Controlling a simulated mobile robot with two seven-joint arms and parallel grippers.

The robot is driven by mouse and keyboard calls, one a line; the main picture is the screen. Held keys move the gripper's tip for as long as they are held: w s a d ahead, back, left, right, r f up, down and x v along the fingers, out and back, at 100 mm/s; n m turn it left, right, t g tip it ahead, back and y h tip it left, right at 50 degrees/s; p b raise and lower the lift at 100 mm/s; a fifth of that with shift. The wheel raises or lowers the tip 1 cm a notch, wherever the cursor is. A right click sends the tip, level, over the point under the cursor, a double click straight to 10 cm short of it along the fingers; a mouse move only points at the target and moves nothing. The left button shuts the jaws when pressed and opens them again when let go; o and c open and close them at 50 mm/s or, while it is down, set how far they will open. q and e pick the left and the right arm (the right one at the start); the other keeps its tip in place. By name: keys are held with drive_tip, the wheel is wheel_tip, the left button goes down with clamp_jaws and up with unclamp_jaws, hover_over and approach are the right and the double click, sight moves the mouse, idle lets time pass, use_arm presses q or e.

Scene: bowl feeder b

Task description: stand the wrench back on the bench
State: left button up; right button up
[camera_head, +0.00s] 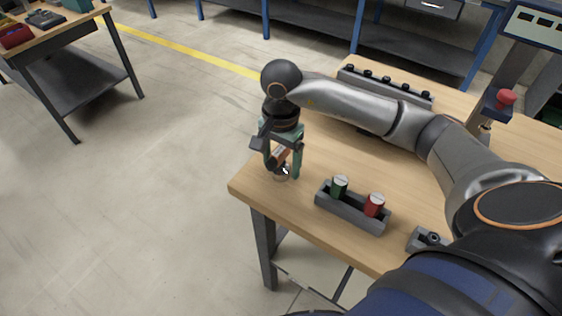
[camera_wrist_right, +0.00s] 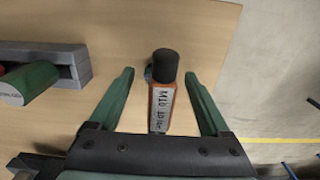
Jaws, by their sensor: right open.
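The wrench (camera_wrist_right: 162,98) has an orange and black grip with a printed label reading M10. In the right wrist view it lies between the two green fingers of my right gripper (camera_wrist_right: 159,75), with a visible gap on each side. In the head view the wrench (camera_head: 279,155) shows slanted between the fingers of my right gripper (camera_head: 282,168), low over the bench's near left corner. The gripper is open. Its fingers partly hide the wrench, and I cannot tell whether the wrench touches the bench (camera_head: 330,150). My left gripper is out of view.
A grey holder (camera_head: 352,212) with a green cylinder (camera_head: 339,187) and a red cylinder (camera_head: 374,205) stands right of the gripper. A dark rack (camera_head: 385,85) lies at the back. The bench's left edge is close to the gripper.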

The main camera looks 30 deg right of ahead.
wheel_tip(320, 180, up, 11)
drive_tip(key=shift+r, duration=0.2)
idle(0.4)
